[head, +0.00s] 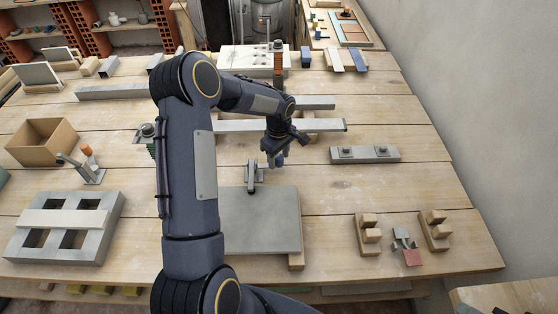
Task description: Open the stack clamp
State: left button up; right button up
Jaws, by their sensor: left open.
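A small grey metal clamp (253,173) stands at the back edge of a flat grey slab (262,222). Its dark arm points toward the front, over the slab's edge. I take it to be the stack clamp; whether its tip presses on the slab is too small to tell. A wooden piece (297,262) shows under the slab's front right corner. My left gripper (277,160) is open and points down, just behind and right of the clamp, apparently apart from it. My left arm hides the slab's left part. My right gripper is not in view.
Another clamp with an orange handle (86,152) stands at the left, near an open wooden box (42,141) and a grey block with square holes (66,224). A grey bar with two bolts (365,154) lies at the right. Wooden stepped blocks (368,234) stand at the front right.

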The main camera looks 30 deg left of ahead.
pick_arm(q)
jog(key=shift+f, duration=0.3)
jog(key=shift+r, duration=0.1)
grip_shut()
